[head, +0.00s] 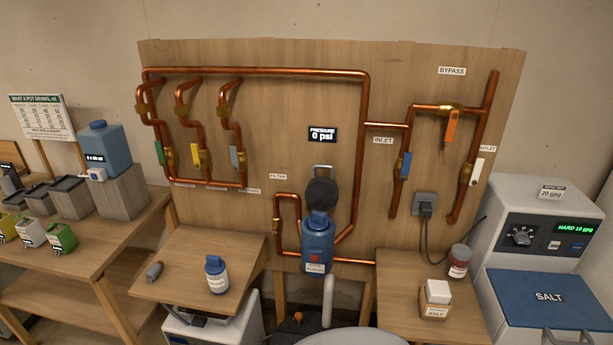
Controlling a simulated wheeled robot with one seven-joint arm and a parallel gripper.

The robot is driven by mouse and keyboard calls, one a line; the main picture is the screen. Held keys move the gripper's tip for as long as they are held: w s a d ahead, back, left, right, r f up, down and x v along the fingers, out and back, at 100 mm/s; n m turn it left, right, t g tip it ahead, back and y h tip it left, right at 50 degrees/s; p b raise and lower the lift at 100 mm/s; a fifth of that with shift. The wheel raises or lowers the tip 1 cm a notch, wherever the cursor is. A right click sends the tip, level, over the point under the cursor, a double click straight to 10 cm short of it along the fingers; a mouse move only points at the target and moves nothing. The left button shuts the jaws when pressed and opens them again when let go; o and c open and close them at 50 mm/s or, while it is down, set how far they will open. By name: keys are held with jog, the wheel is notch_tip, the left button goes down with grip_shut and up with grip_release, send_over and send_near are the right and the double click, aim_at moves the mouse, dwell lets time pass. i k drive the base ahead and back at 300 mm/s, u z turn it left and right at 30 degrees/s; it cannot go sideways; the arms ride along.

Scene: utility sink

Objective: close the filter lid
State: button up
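The filter (318,240) is a blue canister on the copper pipes at the lower middle of the wooden board, under the FILTER label (278,177). Its dark round lid (321,194) stands raised above the canister, tilted up against the board, so the lid looks open. A grey loop-like piece (323,171) shows at the lid's top edge. The inside of the canister cannot be made out from here. My gripper does not show in the head view.
A left shelf (200,290) holds a blue-white bottle (216,275) and a small grey object (154,271). Copper pipes run beside the filter. The space before the lid looks clear.

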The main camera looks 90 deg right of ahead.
aim_at(322, 193)
jog(key=z, duration=3.4)
jog(key=i, duration=0.4)
jog(key=z, duration=0.55)
jog(key=k, duration=1.25)
jog(key=u, duration=0.05)
jog(key=i, duration=0.5)
jog(key=u, duration=0.95)
jog(key=i, duration=0.9)
jog(key=u, duration=0.05)
